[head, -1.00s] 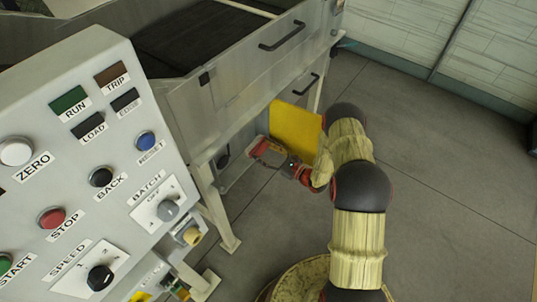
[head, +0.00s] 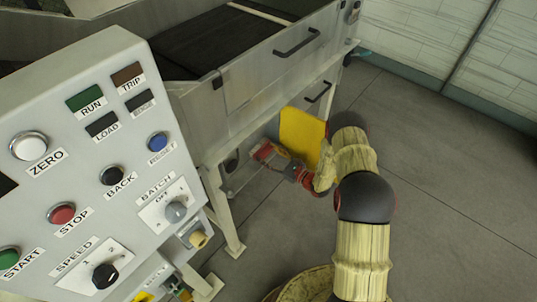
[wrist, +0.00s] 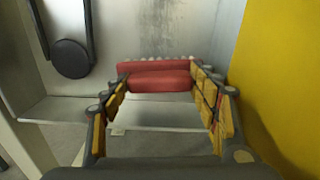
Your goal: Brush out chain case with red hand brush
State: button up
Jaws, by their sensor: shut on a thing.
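My gripper (wrist: 162,92) is shut on the red hand brush (wrist: 160,75), whose red body lies crosswise between the fingertips. The brush also shows as a small red patch in the head view (head: 263,152), at the end of my arm below the machine's side. In the wrist view, the brush faces a scuffed grey metal wall with a ledge (wrist: 150,114) below it, which looks like the inside of the chain case. Its bristles are mostly hidden, and I cannot tell whether they touch the metal.
A yellow panel (head: 302,135) stands close on the right of my gripper. A black rounded part (wrist: 70,58) hangs at the left in the wrist view. The control panel (head: 90,175) fills the head view's left. Machine legs (head: 225,212) stand nearby; floor at right is clear.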

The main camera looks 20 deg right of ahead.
jog(key=shift+b+x, duration=0.35)
jog(key=shift+x, duration=0.6)
jog(key=shift+r, duration=0.1)
jog(key=shift+s+d+r+p, duration=0.1)
jog(key=shift+r+p, duration=0.85)
jog(key=shift+r, duration=0.75)
jog(key=shift+r+p, duration=1.05)
jog(key=shift+r, duration=1.05)
notch_tip(320, 180, up, 6)
jog(key=p, duration=0.2)
jog(key=shift+p, duration=0.35)
jog(key=shift+f, duration=0.1)
